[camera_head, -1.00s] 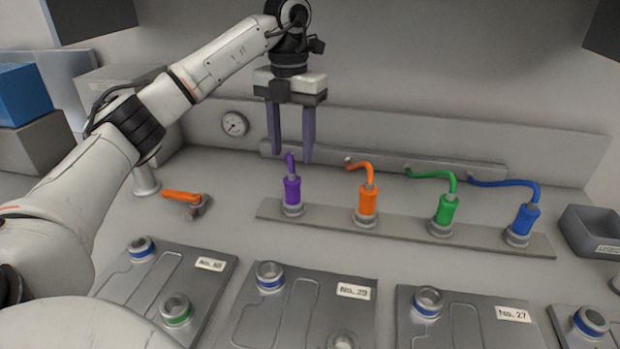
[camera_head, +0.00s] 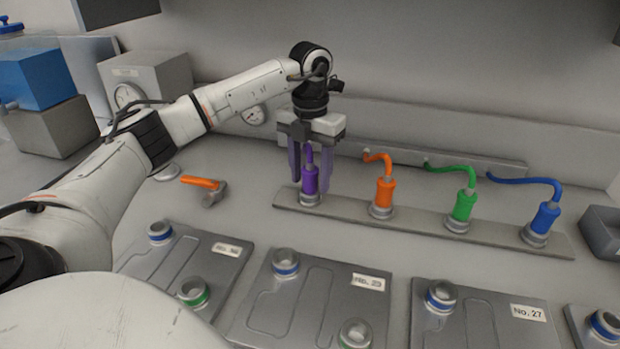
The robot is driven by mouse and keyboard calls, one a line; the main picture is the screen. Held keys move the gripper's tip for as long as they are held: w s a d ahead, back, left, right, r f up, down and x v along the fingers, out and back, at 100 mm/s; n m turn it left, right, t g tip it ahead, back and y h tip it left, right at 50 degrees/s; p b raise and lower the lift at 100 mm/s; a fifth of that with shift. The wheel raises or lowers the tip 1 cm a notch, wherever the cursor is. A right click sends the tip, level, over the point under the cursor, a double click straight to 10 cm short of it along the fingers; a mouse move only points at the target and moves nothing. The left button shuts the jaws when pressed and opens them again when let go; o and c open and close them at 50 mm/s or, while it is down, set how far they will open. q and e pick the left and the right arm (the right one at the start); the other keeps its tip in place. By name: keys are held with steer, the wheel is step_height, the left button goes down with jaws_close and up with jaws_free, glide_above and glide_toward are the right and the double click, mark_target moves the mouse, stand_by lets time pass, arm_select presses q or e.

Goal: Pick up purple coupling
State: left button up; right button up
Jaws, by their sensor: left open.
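The purple coupling (camera_head: 310,180) stands upright in the leftmost socket of the grey holder strip (camera_head: 420,222), with its purple hose rising from its top. My left gripper (camera_head: 310,184) is lowered over it, pointing down and open. One finger is on each side of the coupling, and I cannot tell whether either finger touches it. The hose runs up between the fingers, and its upper end is hidden by the gripper. My right gripper is not in view.
Orange (camera_head: 384,193), green (camera_head: 462,206) and blue (camera_head: 546,218) couplings stand to the right on the same strip. An orange-handled tool (camera_head: 204,183) lies to the left. Grey battery plates with ringed ports, such as No. 27 (camera_head: 480,325), lie in front. A grey bin (camera_head: 604,235) stands at the right.

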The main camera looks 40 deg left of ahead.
arm_select(q)
steer(key=c, duration=1.1)
steer(key=shift+r, duration=0.1)
steer(key=shift+c, duration=0.2)
step_height(320, 180, up, 10)
